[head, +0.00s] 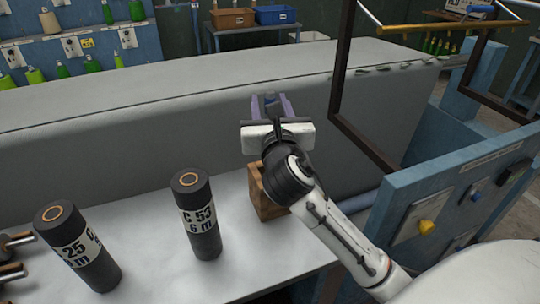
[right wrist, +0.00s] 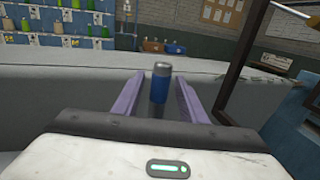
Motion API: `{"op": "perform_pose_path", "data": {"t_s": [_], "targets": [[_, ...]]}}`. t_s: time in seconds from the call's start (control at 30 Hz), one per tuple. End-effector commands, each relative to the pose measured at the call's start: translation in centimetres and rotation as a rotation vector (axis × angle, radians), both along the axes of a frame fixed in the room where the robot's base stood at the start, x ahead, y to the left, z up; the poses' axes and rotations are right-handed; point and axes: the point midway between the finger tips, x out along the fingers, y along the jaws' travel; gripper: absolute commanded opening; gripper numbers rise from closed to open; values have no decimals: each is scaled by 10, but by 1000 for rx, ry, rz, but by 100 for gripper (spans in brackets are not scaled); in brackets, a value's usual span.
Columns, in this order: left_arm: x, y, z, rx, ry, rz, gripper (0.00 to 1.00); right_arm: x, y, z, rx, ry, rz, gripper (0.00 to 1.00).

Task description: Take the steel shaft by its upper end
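My right gripper (head: 271,104) is open, its two purple fingers pointing away from me above the far side of the pale table. In the right wrist view, an upright cylinder (right wrist: 160,84) with a shiny steel-grey top and a dark blue body shows between the fingers (right wrist: 160,88). I take it for the steel shaft. A gap shows on each side of it; how far it lies beyond the fingertips is hard to tell. In the head view the gripper hides most of it. A wooden block (head: 266,198) stands below the gripper, partly behind my arm. My left gripper is not in view.
Two black labelled cylinders (head: 197,218) (head: 77,249) stand on the pale table (head: 150,270) to the left. Metal rods (head: 14,270) show at the left edge. A long grey covered block (head: 130,140) lies behind. A dark frame (head: 341,80) and a blue panel (head: 455,205) stand to the right.

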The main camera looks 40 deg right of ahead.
Motion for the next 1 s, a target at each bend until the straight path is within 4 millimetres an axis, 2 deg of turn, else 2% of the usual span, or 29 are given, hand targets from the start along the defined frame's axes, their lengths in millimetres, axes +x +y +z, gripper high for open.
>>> {"op": "perform_pose_path", "data": {"t_s": [0.13, 0.4, 0.63, 1.0], "targets": [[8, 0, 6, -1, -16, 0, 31, 15, -7, 0, 1, 0, 0, 38], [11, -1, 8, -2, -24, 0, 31, 17, -8, -1, 1, 0, 2, 38], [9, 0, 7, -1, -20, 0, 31, 17, -8, -1, 1, 0, 1, 0], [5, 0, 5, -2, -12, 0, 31, 17, -8, -1, 2, 1, 1, 0]]}}
